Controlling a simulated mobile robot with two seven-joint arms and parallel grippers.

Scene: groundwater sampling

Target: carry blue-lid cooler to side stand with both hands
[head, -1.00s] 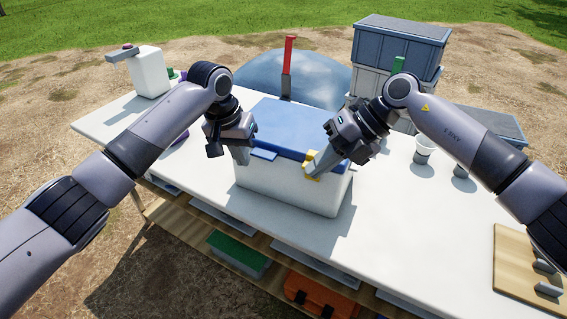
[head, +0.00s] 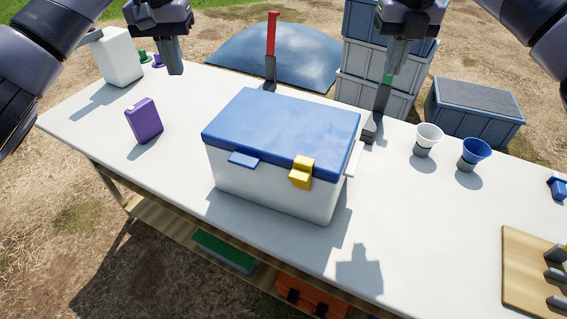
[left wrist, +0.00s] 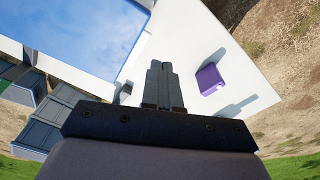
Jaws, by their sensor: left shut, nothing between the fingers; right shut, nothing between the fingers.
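The cooler (head: 275,185) has a white body, a closed blue lid (head: 283,128), a blue tab and a yellow latch (head: 302,172) on its front. It stands upright on the white table. Its blue lid also shows at the upper left of the left wrist view (left wrist: 85,35). My left gripper (head: 175,70) is above the table, left of and behind the cooler, shut and empty; its closed fingers also show in the left wrist view (left wrist: 162,85). My right gripper (head: 381,105) is above the back edge, right of the cooler, shut and empty. I cannot make out the side stand.
A purple bottle (head: 144,120) stands left of the cooler, a white jug (head: 117,57) at the far left corner. White (head: 428,138) and blue (head: 474,152) funnels stand to the right. Stacked grey crates (head: 375,90) stand behind. The table front is clear.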

